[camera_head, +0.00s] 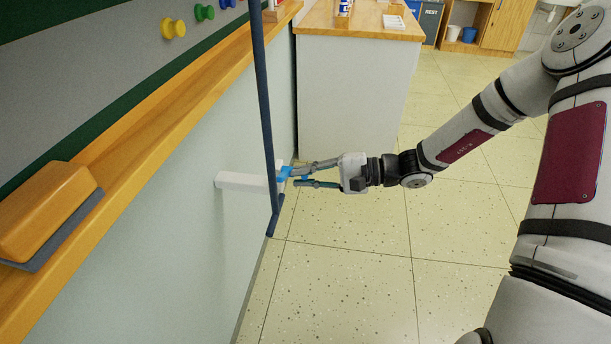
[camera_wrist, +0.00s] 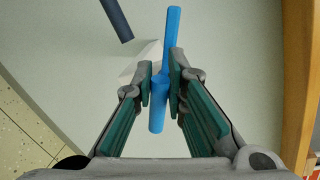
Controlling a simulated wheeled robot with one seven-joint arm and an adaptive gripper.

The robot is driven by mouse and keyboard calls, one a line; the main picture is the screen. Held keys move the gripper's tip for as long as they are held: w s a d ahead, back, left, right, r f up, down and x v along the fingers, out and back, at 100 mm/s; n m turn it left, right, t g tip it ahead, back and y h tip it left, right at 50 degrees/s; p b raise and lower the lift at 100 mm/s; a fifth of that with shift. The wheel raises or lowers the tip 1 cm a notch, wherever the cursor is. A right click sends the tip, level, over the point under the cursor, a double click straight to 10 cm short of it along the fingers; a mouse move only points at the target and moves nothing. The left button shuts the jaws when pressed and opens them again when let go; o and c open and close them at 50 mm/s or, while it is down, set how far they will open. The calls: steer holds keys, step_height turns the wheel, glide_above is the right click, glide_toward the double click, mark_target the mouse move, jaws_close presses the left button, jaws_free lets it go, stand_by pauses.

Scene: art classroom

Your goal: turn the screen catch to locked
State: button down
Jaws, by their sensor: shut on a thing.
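The screen catch is a bright blue lever (camera_wrist: 171,42) with a rounded blue hub. It also shows in the head view as a small blue piece (camera_head: 284,172) at the end of a white bracket (camera_head: 240,181) on the wall panel. My gripper (camera_wrist: 163,88) is shut on the catch, with its green-padded fingers on both sides of the blue part. In the head view my gripper (camera_head: 297,176) reaches it from the right. The fingers hide part of the catch, and I see no locked mark.
A dark blue post (camera_head: 266,110) stands just in front of the bracket. A wooden ledge (camera_head: 150,125) runs along the board, with a wooden block (camera_head: 45,208) on it. A counter (camera_head: 350,95) stands behind. The speckled floor (camera_head: 350,270) is clear.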

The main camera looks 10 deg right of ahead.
steer(key=shift+s+a+f+n+b, duration=0.15)
steer(key=shift+f+n+b, duration=0.2)
steer(key=shift+n+b, duration=0.2)
steer(key=shift+s+a+f+n+b, duration=0.15)
steer(key=shift+f+n+b, duration=0.15)
steer(key=shift+n+b, duration=0.2)
steer(key=shift+d+f+n+t+b, duration=0.1)
steer(key=shift+n+t+b, duration=0.4)
steer(key=shift+n+b, duration=0.2)
steer(key=shift+n+h, duration=0.25)
steer(key=shift+h, duration=0.05)
steer(key=shift+w, duration=0.1)
steer(key=c, duration=1.6)
jaws_free()
steer(key=shift+w, duration=0.1)
steer(key=shift+d, duration=0.2)
steer(key=v, duration=1.1)
steer(key=shift+s+d, duration=0.2)
steer(key=shift+d, duration=0.1)
